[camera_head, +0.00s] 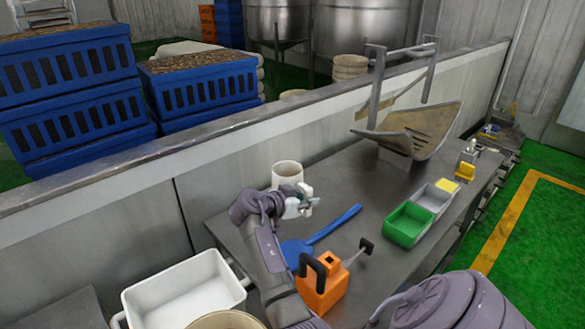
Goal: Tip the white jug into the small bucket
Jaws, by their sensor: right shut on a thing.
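The white jug (287,172) stands upright at the left back of the grey metal table, against the low wall. My right gripper (303,203) is at the jug's near side, shut on it; the fingers' exact contact is hard to see. The jug's lower part is hidden behind the gripper. A round tan rim (226,320) is cut off by the bottom edge; it may be the small bucket, but I cannot tell. My left gripper is not in view.
A blue scoop (335,224), an orange can (322,285), green and grey bins (409,222) and a metal weighing pan (420,130) are on the table (375,185). A white tub (187,292) stands at lower left. The low wall (235,145) bounds the back.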

